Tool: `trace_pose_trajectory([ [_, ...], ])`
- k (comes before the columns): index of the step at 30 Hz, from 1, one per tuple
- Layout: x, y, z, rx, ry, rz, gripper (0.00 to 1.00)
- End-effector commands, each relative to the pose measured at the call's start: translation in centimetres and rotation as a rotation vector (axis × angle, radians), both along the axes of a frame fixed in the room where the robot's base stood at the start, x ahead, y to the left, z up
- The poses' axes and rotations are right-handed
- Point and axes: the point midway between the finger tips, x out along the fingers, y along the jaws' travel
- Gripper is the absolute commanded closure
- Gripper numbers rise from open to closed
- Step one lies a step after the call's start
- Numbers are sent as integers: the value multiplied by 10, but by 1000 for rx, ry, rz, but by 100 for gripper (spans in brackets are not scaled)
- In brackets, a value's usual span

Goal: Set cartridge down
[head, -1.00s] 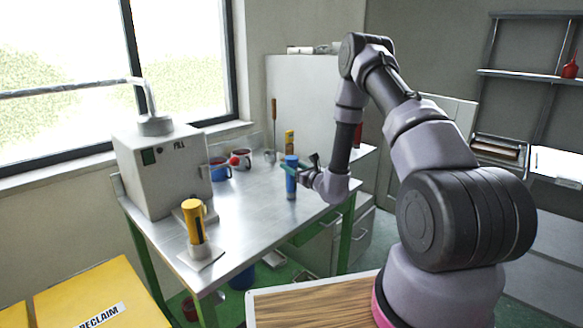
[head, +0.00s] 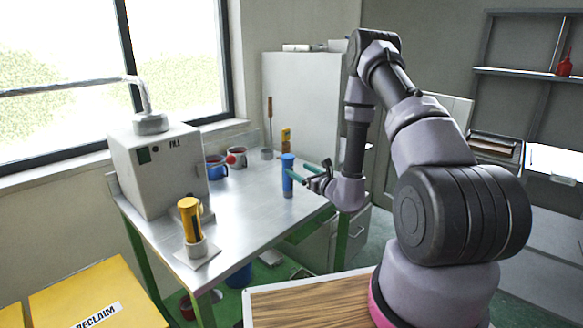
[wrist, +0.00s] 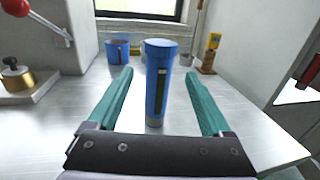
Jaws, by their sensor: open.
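A blue cartridge (head: 287,176) stands upright on the metal table (head: 240,212), near its right side. A yellow cartridge (head: 189,218) stands in a white holder at the table's front left.
A grey box machine marked FILL (head: 158,172) stands at the table's left. Blue and dark mugs (head: 217,169) and another yellow cartridge (head: 286,138) are at the back. A yellow RECLAIM bin (head: 95,292) is at the lower left. The table's middle is clear.

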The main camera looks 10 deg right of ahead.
Motion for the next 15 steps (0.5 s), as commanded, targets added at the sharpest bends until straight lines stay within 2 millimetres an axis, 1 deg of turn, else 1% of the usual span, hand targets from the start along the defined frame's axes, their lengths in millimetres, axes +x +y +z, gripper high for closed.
trace_pose_trajectory([
  [1, -10, -5, -1, 1, 4, -2, 17],
  [3, -20, -10, -1, 2, 3, -2, 17],
  [7, -35, -16, -1, -1, 2, -1, 17],
  [10, -39, -17, 3, -1, -5, 8, 17],
  [11, -40, -15, 7, -2, -11, 20, 17],
  [13, -41, -5, 25, -5, -34, 75, 17],
  [14, -41, 1, 36, -8, -50, 109, 17],
  [15, -43, 13, 54, -15, -73, 168, 17],
])
